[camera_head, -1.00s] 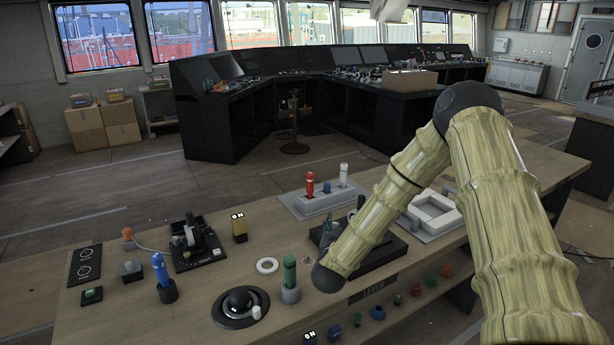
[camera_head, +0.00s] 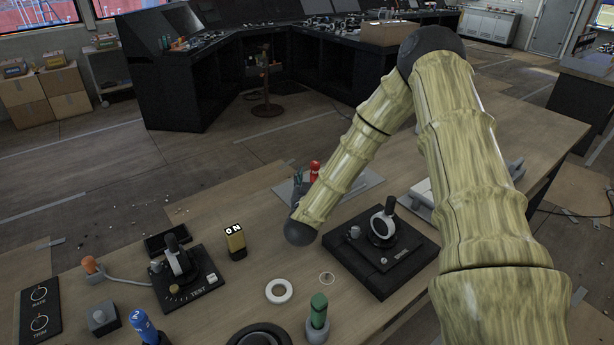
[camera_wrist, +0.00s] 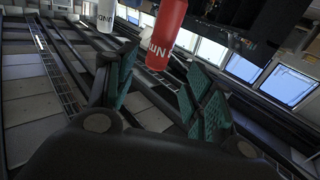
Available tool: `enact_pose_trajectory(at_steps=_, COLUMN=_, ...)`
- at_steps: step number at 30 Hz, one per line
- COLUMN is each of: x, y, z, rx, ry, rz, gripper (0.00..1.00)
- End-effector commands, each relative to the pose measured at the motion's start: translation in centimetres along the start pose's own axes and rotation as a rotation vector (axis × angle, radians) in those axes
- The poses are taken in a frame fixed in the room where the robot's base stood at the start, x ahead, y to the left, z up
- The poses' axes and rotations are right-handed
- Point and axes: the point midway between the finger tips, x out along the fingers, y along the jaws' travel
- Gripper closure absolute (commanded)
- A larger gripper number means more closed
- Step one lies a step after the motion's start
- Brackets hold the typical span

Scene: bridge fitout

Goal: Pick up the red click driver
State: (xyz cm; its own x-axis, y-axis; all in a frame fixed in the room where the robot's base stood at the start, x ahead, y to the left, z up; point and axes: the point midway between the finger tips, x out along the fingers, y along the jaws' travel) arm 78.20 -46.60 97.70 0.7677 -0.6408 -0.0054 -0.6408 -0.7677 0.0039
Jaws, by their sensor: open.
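The red click driver (camera_head: 315,167) stands at the back of the bench, mostly hidden behind my arm in the head view. In the wrist view the red driver (camera_wrist: 166,35) shows large, with white lettering, at the top centre. My gripper (camera_wrist: 158,82) is open, and its two green-padded fingers are spread. The driver's visible end appears between and beyond the fingertips, with no visible contact. In the head view only a dark bit of my gripper (camera_head: 298,182) shows beside the arm, close to the driver.
A white driver (camera_wrist: 106,14) stands left of the red one in the wrist view.

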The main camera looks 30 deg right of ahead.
Motion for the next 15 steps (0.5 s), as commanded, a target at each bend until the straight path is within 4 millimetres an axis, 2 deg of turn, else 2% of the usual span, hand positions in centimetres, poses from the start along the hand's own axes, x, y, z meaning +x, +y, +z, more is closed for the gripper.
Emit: enact_pose_trajectory(at_steps=15, x=0.8, y=-1.0, z=5.9, rx=-0.009, ry=-0.011, rz=-0.003, gripper=0.47)
